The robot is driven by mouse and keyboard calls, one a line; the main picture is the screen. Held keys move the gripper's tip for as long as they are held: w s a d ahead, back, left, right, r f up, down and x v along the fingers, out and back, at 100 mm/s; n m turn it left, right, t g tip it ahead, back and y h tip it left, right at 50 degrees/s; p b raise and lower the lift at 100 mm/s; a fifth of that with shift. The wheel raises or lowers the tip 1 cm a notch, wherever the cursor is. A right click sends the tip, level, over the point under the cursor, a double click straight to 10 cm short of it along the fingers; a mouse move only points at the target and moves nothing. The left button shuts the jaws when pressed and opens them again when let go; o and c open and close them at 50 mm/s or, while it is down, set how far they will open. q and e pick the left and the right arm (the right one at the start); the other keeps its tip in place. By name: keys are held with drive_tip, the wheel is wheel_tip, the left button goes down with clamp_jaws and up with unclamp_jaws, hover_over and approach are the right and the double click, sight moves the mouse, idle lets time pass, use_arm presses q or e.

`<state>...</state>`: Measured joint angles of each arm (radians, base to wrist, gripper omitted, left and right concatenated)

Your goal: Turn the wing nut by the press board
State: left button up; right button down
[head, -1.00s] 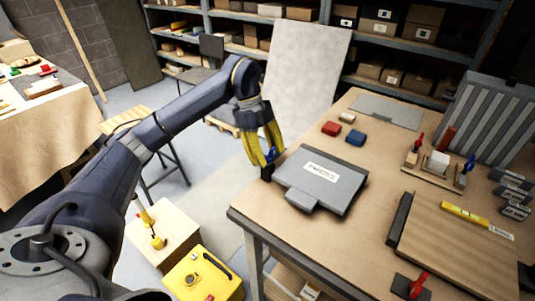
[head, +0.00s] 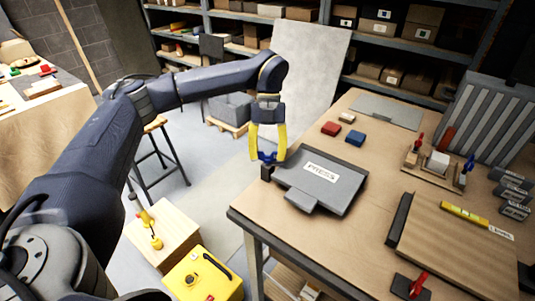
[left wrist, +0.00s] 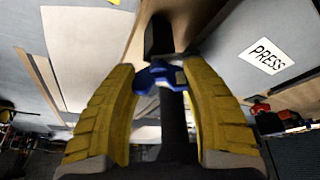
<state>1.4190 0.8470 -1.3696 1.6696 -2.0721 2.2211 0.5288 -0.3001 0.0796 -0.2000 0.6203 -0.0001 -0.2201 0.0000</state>
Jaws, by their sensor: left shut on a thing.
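The press board (head: 322,182) is a grey slab with a white PRESS label, lying at the left edge of the workbench. The blue wing nut (head: 268,157) sits on a dark post at the board's left corner. My left gripper (head: 267,154) comes down over it from above, with its yellow fingers shut on the nut. In the left wrist view the wing nut (left wrist: 160,76) shows between the two yellow fingers (left wrist: 160,95), and the PRESS label (left wrist: 265,56) is at the upper right. My right gripper is not in view.
Red and blue blocks (head: 355,138) lie behind the board on the workbench (head: 385,180). A wooden rack with small clamps (head: 437,164) and a wooden board with a yellow level (head: 465,215) are to the right. A yellow case (head: 203,277) stands on the floor at the lower left.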

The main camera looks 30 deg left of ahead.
use_arm(q)
drive_tip(key=m+y, duration=0.1)
drive_tip(key=m, duration=0.2)
drive_tip(key=m+y, duration=0.1)
drive_tip(key=m, duration=0.2)
drive_tip(key=shift+s+d+f+m+g, duration=0.1)
drive_tip(key=shift+s+m+g, duration=0.05)
drive_tip(key=shift+m+g, duration=0.15)
drive_tip(key=shift+y, duration=0.3)
drive_tip(key=o, duration=1.4)
drive_tip(key=v, duration=1.2)
